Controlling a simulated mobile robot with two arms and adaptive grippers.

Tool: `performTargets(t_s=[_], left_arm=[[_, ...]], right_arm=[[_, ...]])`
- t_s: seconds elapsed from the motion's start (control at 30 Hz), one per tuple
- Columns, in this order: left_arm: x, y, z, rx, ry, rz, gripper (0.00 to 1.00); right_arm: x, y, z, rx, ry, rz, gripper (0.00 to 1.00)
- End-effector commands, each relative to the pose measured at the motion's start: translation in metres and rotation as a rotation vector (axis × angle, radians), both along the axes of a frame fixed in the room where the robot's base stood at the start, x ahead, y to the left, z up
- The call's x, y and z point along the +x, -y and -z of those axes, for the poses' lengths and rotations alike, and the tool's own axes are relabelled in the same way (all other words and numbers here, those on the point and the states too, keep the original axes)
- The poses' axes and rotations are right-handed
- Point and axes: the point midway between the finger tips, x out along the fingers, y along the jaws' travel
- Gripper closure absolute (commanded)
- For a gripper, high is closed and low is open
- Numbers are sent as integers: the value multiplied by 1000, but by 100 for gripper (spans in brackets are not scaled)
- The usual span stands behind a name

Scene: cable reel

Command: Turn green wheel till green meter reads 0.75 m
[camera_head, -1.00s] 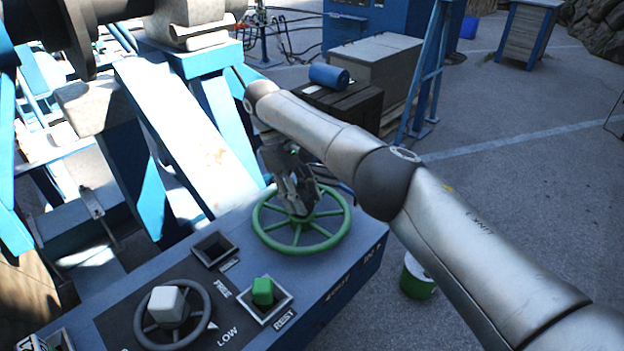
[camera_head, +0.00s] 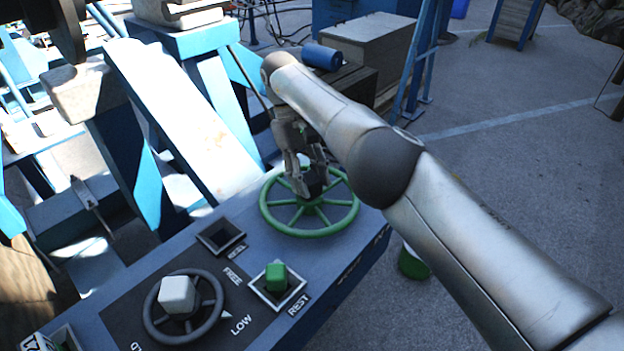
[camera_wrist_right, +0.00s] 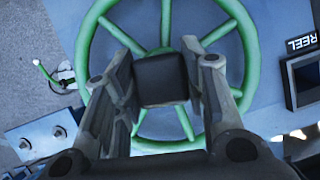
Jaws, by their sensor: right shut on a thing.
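The green wheel (camera_head: 336,228) lies flat on the blue console's far right end. It has a round green rim and several spokes, and also shows in the right wrist view (camera_wrist_right: 88,40). A dark square block (camera_wrist_right: 160,78) sits over its hub. My right gripper (camera_head: 310,187) is above the wheel's middle, fingers pointing down. In the right wrist view its two fingers (camera_wrist_right: 160,85) stand on either side of the block, shut on it. The fingers hide part of the spokes. No readable green meter shows. My left gripper is not in view.
On the console, a dark wheel with a white block (camera_head: 178,294) stands near LOW, a green block (camera_head: 276,276) sits in the socket by REST, and the REEL socket (camera_head: 220,237) is empty. Blue framework (camera_head: 170,110) rises behind left. A green-and-white bucket (camera_head: 412,265) stands right.

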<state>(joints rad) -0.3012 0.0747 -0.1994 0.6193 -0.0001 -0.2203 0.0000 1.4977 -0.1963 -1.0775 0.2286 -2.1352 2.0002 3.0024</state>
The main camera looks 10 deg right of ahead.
Motion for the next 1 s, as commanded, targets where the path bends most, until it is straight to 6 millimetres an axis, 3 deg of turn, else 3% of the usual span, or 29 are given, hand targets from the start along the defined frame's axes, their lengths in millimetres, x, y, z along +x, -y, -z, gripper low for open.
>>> performTargets(t_s=[0.57, 0.6, 0.73, 1.0], left_arm=[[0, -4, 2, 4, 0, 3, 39], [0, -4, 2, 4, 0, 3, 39], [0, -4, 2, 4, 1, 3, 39], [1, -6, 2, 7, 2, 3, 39]], right_arm=[[1, -2, 0, 2, 5, 5, 100], [1, -2, -1, 2, 4, 5, 56], [1, -2, 0, 2, 4, 5, 39], [0, -1, 0, 1, 1, 7, 39]])
